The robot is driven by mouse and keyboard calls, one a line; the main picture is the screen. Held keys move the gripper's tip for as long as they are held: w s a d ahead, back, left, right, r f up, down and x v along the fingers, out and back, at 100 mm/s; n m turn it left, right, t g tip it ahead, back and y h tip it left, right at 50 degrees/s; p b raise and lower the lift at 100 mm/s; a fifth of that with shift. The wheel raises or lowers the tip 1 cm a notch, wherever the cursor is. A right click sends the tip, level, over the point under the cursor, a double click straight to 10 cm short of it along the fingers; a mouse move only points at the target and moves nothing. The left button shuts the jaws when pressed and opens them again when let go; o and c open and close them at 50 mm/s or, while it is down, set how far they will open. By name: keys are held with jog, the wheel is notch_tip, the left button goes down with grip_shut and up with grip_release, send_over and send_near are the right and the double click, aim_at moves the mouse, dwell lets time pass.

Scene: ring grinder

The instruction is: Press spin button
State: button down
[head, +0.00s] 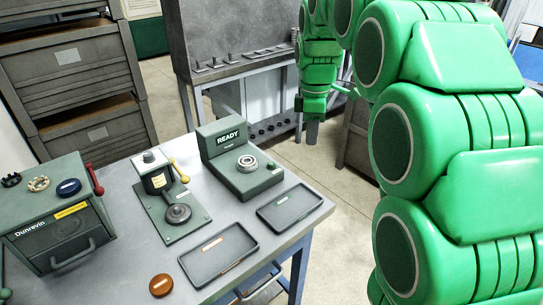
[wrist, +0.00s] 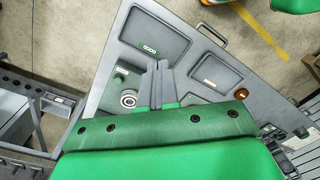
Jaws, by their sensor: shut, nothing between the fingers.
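No label marked spin is readable. A small green button (head: 271,166) shows on the right of the green "READY" unit (head: 227,137), beside a metal ring (head: 247,163) on its top. The unit and ring (wrist: 128,99) also show in the wrist view, left of my fingers. A round orange-brown piece (head: 160,285) sits on the table's near edge; I cannot tell if it is a button. My gripper (head: 312,132) hangs beyond the table's far right side, apart from the unit. Its fingers (wrist: 158,65) are shut and empty.
The grey table (head: 320,219) also carries two dark trays (head: 204,270) (head: 291,207), a stand with a yellow lever (head: 181,171) and black disc (head: 178,213), and a green "Dunrevin" box (head: 63,228). A grey cabinet (head: 230,50) stands behind; drawers (head: 75,75) are at left.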

aim_at(271, 163)
jog(key=w+a+f+n, duration=0.2)
jog(key=w+a+n, duration=0.2)
jog(key=w, duration=0.3)
jog(key=w+a+f+n, duration=0.3)
jog(key=w+a+n, duration=0.2)
jog(key=w+a, duration=0.2)
jog(key=shift+w+a+n+t, duration=0.2)
jog(key=shift+w+n+t, duration=0.1)
jog(key=shift+w, duration=0.25)
jog(key=shift+f, duration=0.15)
notch_tip(271, 163, down, 14)
jog(key=shift+r, duration=0.1)
dwell(0.4)
